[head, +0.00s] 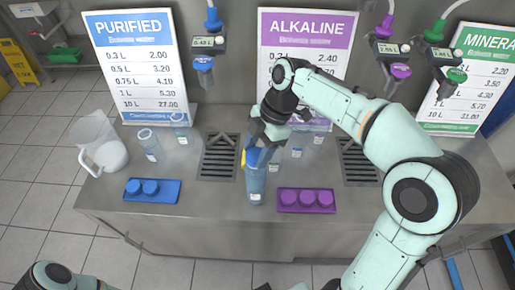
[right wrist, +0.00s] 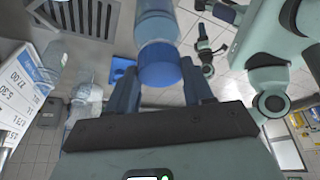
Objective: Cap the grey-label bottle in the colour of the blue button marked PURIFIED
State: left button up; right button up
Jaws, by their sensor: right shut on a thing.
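A clear bluish bottle (head: 256,186) with a small pale label stands upright near the counter's front edge, between the two cap trays. My right gripper (head: 257,150) is at its top, reaching down from above. In the right wrist view a blue cap (right wrist: 159,66) sits between my right fingers (right wrist: 160,88), at the mouth of the bottle (right wrist: 155,20). The gripper is shut on this cap; whether it is fully seated I cannot tell. The blue PURIFIED sign (head: 130,65) stands at the back left. My left gripper is out of view.
A blue tray (head: 168,195) with two blue caps lies left of the bottle, a purple tray (head: 305,211) with purple caps right. Other bottles (head: 150,146) and a clear pitcher (head: 103,150) stand on the left. A dark drain grate (head: 217,160) is behind.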

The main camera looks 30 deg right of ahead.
jog(key=shift+f, duration=0.15)
dwell(0.5)
jog(key=o, duration=1.5)
jog(key=shift+c, duration=0.2)
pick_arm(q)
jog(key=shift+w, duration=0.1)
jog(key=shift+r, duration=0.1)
pick_arm(e)
jog(key=shift+r, duration=0.2)
jog(key=shift+r+p, duration=1.75)
jog(key=shift+r, duration=1.25)
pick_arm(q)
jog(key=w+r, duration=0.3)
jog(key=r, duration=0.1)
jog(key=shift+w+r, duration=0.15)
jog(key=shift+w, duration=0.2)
pick_arm(e)
jog(key=shift+w, duration=0.1)
